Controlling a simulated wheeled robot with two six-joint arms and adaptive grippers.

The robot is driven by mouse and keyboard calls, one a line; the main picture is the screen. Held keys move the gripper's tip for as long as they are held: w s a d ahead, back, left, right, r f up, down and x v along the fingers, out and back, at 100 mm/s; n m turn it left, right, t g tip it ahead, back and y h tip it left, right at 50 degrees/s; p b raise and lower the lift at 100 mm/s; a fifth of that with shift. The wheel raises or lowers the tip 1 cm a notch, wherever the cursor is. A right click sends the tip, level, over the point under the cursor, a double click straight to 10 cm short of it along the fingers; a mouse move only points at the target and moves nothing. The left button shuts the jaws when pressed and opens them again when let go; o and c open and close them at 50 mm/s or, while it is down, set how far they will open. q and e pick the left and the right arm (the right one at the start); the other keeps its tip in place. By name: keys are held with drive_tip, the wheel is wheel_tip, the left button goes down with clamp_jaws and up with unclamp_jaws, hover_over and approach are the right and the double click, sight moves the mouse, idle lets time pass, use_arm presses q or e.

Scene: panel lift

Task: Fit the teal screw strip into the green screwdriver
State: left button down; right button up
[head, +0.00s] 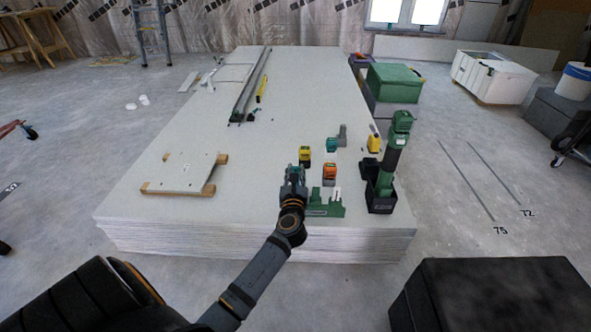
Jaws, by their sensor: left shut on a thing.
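The green screwdriver (400,128) stands upright in a black holder (381,205) at the right front of the panel stack. My left gripper (296,174) is at the front middle of the stack, left of the screwdriver and beside a low green rack (326,209). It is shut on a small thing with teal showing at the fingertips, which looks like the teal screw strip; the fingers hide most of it. The strip is apart from the screwdriver. My right gripper is not in view.
The panel stack (200,118) bears a yellow block (305,155), an orange block (330,170), a grey and teal tool (338,141) and a yellow bottle (374,141). A board on wooden battens (185,170) lies at left. Long grey rails (250,88) lie behind.

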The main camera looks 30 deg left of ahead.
use_arm(q)
drive_tip(key=v, duration=0.5)
drive_tip(key=shift+s+d, duration=0.2)
drive_tip(key=shift+s, duration=0.15)
drive_tip(key=shift+w, duration=0.15)
